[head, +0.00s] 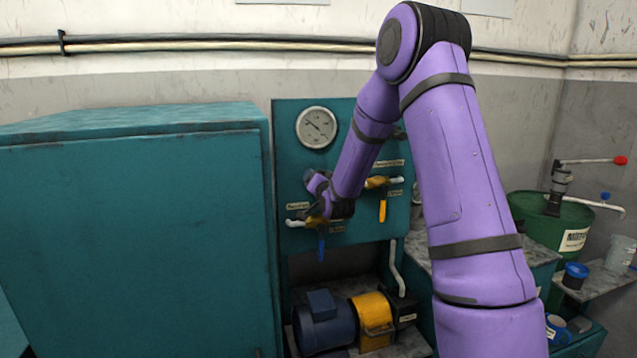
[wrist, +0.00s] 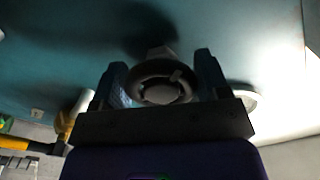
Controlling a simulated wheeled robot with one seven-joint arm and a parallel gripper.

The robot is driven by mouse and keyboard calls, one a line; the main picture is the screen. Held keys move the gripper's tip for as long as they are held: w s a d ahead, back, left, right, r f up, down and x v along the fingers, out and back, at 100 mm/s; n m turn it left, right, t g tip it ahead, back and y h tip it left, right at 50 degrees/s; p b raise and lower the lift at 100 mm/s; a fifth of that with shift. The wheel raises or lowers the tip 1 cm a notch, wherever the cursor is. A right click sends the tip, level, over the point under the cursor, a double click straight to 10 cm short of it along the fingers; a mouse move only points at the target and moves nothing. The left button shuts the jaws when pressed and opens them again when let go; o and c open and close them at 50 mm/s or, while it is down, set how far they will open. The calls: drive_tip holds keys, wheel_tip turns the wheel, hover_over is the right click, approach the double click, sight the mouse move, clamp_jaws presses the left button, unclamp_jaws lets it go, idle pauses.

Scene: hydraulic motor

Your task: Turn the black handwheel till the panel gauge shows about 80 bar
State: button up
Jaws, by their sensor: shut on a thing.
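The black handwheel (wrist: 160,82) shows in the wrist view as a dark ring with a round hub. The two fingers of my gripper (wrist: 160,75) stand on either side of its rim and are shut on it. In the head view my gripper is at the teal panel (head: 290,115), below the gauge, and my wrist mostly hides the handwheel. The panel gauge (head: 316,127) is a round white dial in a grey rim. Its dark needle slants toward the upper left, but the numbers are too small to read.
Yellow valve bodies with a yellow lever (head: 382,211) and a blue lever (head: 321,247) sit close to my gripper. A big teal cabinet (head: 130,230) stands at left. A blue motor (head: 322,325) is below. A green drum (head: 530,222) stands at right.

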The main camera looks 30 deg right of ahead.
drive_tip(key=shift+m, duration=0.5)
drive_tip(key=o, duration=0.9)
drive_tip(key=shift+s, duration=0.1)
drive_tip(key=v, duration=1)
drive_tip(key=shift+s+a+r, duration=0.1)
drive_tip(key=shift+s, duration=0.2)
